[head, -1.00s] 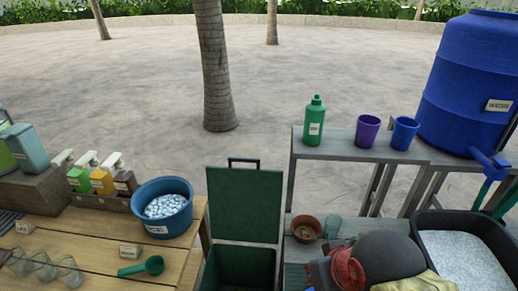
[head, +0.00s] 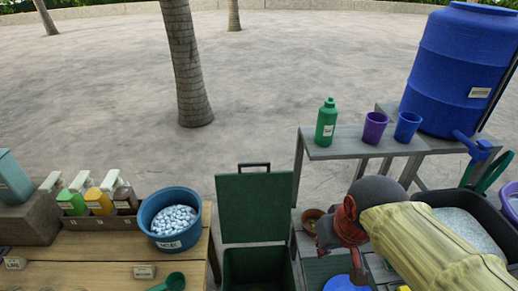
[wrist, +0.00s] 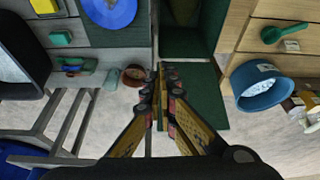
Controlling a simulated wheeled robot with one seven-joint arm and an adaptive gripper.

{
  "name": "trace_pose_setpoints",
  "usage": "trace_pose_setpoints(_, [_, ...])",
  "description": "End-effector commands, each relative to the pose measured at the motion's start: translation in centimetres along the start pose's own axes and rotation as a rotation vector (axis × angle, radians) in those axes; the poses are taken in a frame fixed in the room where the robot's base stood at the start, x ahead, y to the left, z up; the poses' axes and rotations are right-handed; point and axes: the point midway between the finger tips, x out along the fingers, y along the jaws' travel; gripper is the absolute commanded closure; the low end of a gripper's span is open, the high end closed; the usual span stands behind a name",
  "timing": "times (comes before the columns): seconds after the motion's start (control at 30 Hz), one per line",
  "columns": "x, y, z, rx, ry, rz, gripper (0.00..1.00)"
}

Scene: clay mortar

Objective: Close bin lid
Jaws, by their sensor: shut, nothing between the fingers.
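The green bin (head: 257,266) stands between the wooden counter and the grey table in the head view. Its lid (head: 254,208) is open and stands upright at the back, with a dark handle on top. In the wrist view the bin's dark opening (wrist: 184,42) is at the top and the lid (wrist: 206,96) lies below it. My gripper (wrist: 162,72) is shut and empty, with its fingertips over the left edge of the lid in that view. I cannot tell whether they touch. The fingertips are not clear in the head view.
The blue ice tub (head: 170,218) stands on the wooden counter (head: 100,246), left of the bin. A brown pot (head: 311,219) is on the lower grey shelf right of the bin. A green bottle (head: 326,122) and cups stand on the upper shelf. Open ground lies behind the lid.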

Motion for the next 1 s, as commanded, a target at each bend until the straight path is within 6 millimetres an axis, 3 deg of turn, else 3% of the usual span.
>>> trace_pose_setpoints(0.27, [-1.1,-0.8,-5.3,-0.018,-0.080,-0.006,1.00])
trace_pose_setpoints(0.47, [-0.9,-2.0,-11.2,-0.034,-0.150,-0.009,1.00])
trace_pose_setpoints(0.77, [1.5,-4.1,-20.2,-0.048,-0.227,-0.008,1.00])
trace_pose_setpoints(1.0, [4.8,-6.2,-27.2,-0.052,-0.269,-0.005,1.00])
